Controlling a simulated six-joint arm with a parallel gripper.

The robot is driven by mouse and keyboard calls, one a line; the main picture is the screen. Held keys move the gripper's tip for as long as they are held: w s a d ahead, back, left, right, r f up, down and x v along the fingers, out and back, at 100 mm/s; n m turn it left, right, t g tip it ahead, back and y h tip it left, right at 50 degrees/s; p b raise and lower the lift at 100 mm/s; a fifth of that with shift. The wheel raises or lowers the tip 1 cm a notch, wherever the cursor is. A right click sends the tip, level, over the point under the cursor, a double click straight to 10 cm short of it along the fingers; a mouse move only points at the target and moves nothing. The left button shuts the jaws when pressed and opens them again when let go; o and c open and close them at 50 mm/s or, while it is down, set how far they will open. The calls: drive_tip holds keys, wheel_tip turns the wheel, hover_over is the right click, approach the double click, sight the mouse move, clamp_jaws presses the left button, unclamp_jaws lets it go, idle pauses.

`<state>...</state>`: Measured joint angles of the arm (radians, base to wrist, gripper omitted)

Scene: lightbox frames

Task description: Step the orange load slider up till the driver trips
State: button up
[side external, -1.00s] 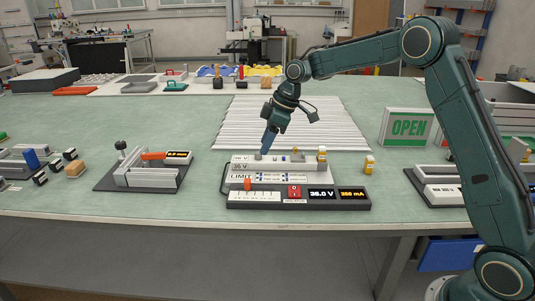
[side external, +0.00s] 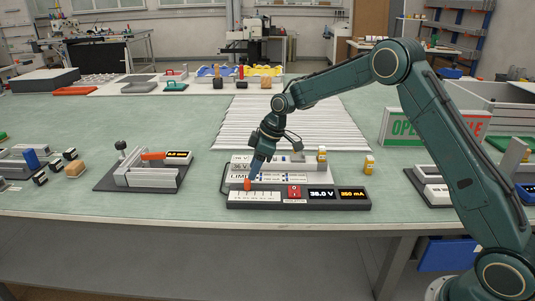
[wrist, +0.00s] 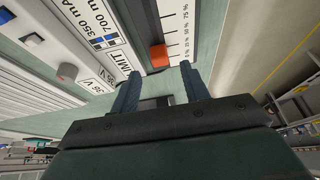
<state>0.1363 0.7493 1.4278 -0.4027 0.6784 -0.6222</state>
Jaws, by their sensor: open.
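The orange load slider (side external: 247,185) sits at the left end of the scale on the black-based load box (side external: 215,200). In the wrist view the slider (wrist: 159,56) is an orange block beside the low-percent marks. My gripper (side external: 249,178) is low over the slider, its tips close to it. In the wrist view my gripper (wrist: 160,70) is open, with the slider just beyond and between the fingertips; I cannot tell whether they touch it. The driver (side external: 323,178) stands behind, with V and LIMIT labels. The displays read 36.0 V (side external: 321,194) and 350 mA (side external: 352,194).
A red switch (side external: 294,192) sits right of the slider scale.

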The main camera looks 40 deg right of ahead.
sight(247, 184)
drive_tip(key=shift+x, duration=2.5)
clamp_jaws()
